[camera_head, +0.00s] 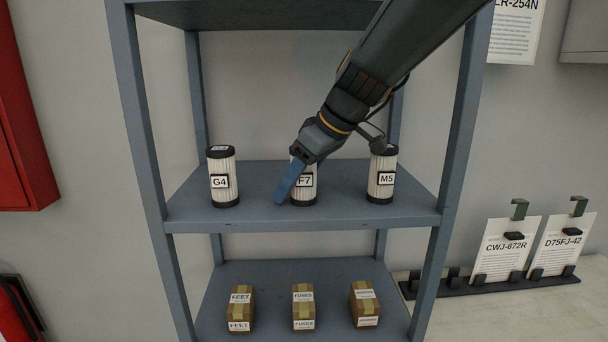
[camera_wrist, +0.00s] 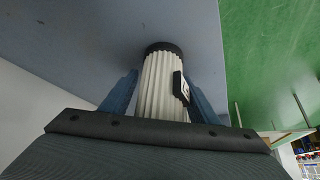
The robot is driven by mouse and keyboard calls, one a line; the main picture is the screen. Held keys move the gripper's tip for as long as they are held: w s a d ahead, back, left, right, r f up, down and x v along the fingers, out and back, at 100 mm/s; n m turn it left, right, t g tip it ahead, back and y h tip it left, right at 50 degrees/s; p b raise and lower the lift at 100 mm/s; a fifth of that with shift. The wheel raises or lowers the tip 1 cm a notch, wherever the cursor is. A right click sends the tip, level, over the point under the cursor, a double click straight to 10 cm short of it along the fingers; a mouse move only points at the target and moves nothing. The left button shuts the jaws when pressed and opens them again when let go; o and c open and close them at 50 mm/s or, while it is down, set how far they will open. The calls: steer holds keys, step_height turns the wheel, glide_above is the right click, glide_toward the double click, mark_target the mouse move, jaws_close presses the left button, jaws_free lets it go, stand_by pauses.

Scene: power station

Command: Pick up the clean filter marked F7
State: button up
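The filter marked F7 (camera_head: 307,187) is a white pleated cylinder with black ends, standing upright mid-shelf. My gripper (camera_head: 288,185) reaches down to it from the upper right. A blue finger passes in front of its left part, and the gripper body hides its top. In the wrist view the white filter (camera_wrist: 161,88) lies between the two blue fingers (camera_wrist: 163,92), with its label on the right side. The fingers look apart from it, with a narrow gap on the left. The gripper appears open around the filter.
On the same shelf (camera_head: 250,213), the G4 filter (camera_head: 222,178) stands left and the M5 filter (camera_head: 382,175) right. Small boxes (camera_head: 303,307) sit on the shelf below. Blue-grey rack posts (camera_head: 460,150) stand at both sides. Placards (camera_head: 505,248) stand at the right.

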steer(key=c, duration=0.9)
steer(key=shift+r, duration=0.1)
